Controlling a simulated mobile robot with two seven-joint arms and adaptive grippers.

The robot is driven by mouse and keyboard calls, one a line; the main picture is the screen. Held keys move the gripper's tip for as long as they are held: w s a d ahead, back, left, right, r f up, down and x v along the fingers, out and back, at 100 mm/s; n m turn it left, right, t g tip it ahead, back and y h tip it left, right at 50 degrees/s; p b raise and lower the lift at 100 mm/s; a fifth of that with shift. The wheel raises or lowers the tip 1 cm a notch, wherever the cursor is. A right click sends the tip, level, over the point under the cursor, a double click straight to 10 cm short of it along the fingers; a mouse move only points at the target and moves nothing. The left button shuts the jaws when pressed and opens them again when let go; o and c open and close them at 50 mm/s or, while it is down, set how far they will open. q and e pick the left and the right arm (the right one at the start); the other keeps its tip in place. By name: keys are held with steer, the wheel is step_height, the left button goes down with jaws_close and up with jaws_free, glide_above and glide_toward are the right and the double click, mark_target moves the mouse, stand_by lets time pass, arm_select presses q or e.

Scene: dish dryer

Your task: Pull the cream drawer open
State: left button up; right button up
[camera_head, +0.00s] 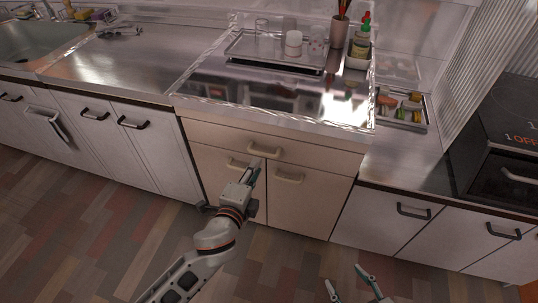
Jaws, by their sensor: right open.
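The cream drawer (315,157) sits at the top of the cream cabinet, under the counter, and looks shut. Its pale bar handle (264,152) runs across its front. My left gripper (254,174) is in front of the cabinet, just below the drawer handle in the picture and overlapping the left door's handle (238,165). I cannot tell whether it touches anything, or whether its fingers are open or shut. My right gripper (348,278) is open and empty over the floor at the bottom edge, well away from the drawer.
Below the drawer are two cream doors, the right one with its own handle (289,178). A clear-sided counter section above holds a tray (240,49) with cups, plus bottles. White cabinets (385,228) flank it. The wood floor (100,220) is clear.

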mark_target(263, 152)
arm_select(q)
steer(key=b+x, duration=0.1)
steer(key=x, duration=0.6)
steer(key=shift+w+f+b, duration=0.1)
steer(key=shift+w+b, duration=0.15)
steer(key=shift+b, duration=0.15)
steer(key=shift+w+d, duration=0.1)
steer(key=shift+w, duration=0.05)
jaws_close()
